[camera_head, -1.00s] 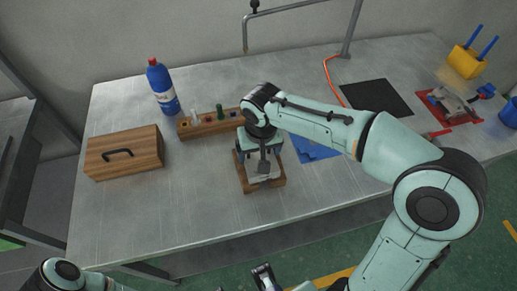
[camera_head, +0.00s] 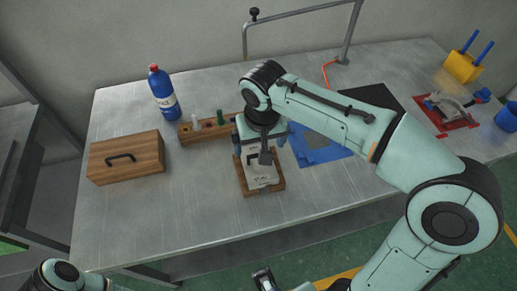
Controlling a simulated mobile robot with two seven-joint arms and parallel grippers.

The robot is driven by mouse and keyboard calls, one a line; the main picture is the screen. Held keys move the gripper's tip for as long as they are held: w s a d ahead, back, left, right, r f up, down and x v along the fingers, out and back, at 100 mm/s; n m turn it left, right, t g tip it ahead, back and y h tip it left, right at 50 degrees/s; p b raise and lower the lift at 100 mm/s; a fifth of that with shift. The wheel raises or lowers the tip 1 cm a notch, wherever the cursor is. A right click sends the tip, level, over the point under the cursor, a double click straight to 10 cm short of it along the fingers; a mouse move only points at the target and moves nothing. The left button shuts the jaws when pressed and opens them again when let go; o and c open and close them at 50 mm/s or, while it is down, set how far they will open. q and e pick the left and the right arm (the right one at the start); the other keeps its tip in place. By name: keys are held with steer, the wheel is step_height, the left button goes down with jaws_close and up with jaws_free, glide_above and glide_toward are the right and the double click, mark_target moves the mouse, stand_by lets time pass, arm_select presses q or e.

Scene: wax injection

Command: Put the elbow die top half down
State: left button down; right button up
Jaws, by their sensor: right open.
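The elbow die top half seems to be the pale grey metal block (camera_head: 262,178) in the small wooden tray (camera_head: 249,192) at the front middle of the table. Whether one or both die halves lie there I cannot tell. My right gripper (camera_head: 266,157) points down just above and behind the block, its jaws open. Its wrist hides the back of the tray, and I cannot tell whether the fingers touch the block.
A wooden box with a black handle (camera_head: 124,161) and a blue bottle (camera_head: 163,95) stand at the left. A wooden rack (camera_head: 190,135) is behind the tray. A blue mat (camera_head: 322,151), a black mat (camera_head: 382,96) and a red-based vise (camera_head: 447,108) lie to the right. The front left table is clear.

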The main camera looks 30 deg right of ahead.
steer(key=r, duration=0.5)
steer(key=shift+s+a+r+p, duration=0.1)
steer(key=shift+s+p, duration=0.3)
